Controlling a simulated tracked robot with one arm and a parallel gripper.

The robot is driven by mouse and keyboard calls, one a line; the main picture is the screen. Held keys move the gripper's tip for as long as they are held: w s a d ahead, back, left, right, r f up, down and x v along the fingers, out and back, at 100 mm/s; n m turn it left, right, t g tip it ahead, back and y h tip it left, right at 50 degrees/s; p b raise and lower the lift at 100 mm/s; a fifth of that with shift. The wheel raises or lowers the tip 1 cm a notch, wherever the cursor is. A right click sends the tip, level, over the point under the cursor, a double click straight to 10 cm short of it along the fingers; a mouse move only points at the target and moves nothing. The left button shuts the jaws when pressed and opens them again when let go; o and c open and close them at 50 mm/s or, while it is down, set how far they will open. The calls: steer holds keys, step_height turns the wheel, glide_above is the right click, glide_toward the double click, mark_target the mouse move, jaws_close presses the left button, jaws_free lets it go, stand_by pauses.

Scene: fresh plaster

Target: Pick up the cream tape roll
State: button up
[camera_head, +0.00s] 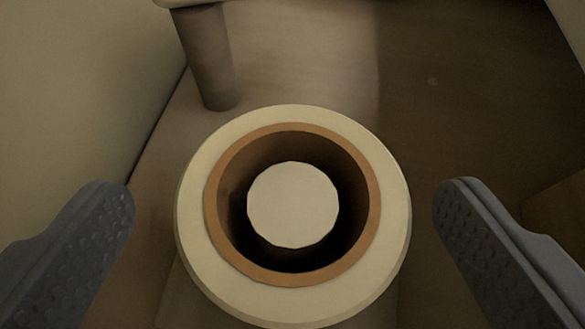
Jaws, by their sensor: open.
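The cream tape roll (196,205) lies flat in the centre of the view, with a brown inner core (292,279) and a dark hole. A pale round disc (293,205) shows inside the hole; I cannot tell what it belongs to. My gripper (284,212) is open, with one grey textured finger to the left of the roll and one to the right. Neither finger touches the roll in this view. Part of the roll's lower edge is close to the bottom of the picture.
A brownish cylindrical leg (208,60) stands just behind the roll, under a pale edge at the top. A pale wall-like surface (80,80) rises at the left. A brown block-like thing (562,215) is at the right edge. The darker floor (450,90) at the upper right is clear.

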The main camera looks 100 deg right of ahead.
mark_target(289, 192)
steer(key=b+x, duration=0.1)
steer(key=x, duration=0.3)
steer(key=shift+s+d+f, duration=0.15)
steer(key=shift+d+f, duration=0.1)
steer(key=c, duration=1.1)
steer(key=shift+r, duration=0.15)
